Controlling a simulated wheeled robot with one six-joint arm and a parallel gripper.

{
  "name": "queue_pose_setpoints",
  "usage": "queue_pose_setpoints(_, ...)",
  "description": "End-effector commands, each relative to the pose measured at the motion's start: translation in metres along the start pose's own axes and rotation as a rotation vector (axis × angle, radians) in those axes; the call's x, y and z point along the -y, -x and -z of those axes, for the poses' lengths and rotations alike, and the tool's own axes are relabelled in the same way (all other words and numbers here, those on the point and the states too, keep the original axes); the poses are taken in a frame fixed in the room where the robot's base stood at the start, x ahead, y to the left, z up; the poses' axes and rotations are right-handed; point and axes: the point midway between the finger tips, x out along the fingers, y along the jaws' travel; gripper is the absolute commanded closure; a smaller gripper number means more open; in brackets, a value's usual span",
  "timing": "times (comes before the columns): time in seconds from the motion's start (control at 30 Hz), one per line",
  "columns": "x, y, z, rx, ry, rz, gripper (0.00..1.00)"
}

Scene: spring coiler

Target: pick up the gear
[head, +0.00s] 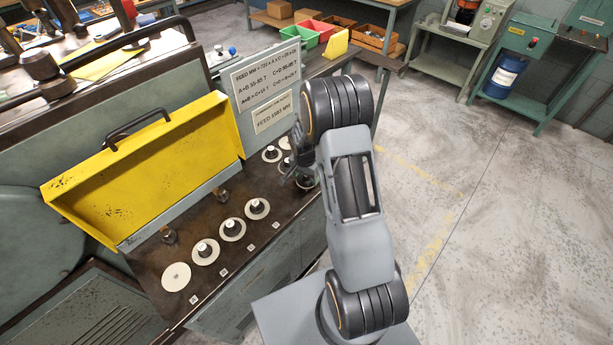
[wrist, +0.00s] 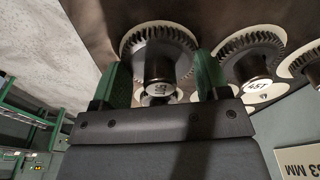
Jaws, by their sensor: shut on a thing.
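In the wrist view my gripper (wrist: 163,80) has its two green fingers on either side of the hub of a dark toothed gear (wrist: 160,42), shut on it. A label on the hub is too small to read surely. A pale disc shows around the gear's rim; I cannot tell whether the gear rests on it or is slightly above. In the head view my gripper (head: 303,178) is at the far right end of the bench top, largely hidden by my arm. A second gear (wrist: 247,55), its hub labelled 45T, is beside the held one.
More gears (head: 233,227) stand on pale discs along the dark bench top (head: 225,275). One pale disc (head: 176,277) at the near end is bare. A raised yellow cover (head: 140,170) and a sign panel (head: 268,80) stand behind the row. Open floor lies right.

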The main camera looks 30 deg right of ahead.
Motion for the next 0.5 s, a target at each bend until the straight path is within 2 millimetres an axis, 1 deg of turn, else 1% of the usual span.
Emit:
queue_pose_setpoints(0.17, 0.001, 0.014, 0.002, -0.003, 0.000, 0.004, 0.67)
queue_pose_setpoints(0.23, 0.001, 0.025, 0.004, -0.005, -0.001, 0.005, 0.67)
queue_pose_setpoints(0.37, -0.012, 0.051, -0.007, -0.004, 0.000, 0.004, 0.67)
queue_pose_setpoints(0.5, -0.027, 0.082, -0.021, -0.006, 0.000, 0.006, 0.67)
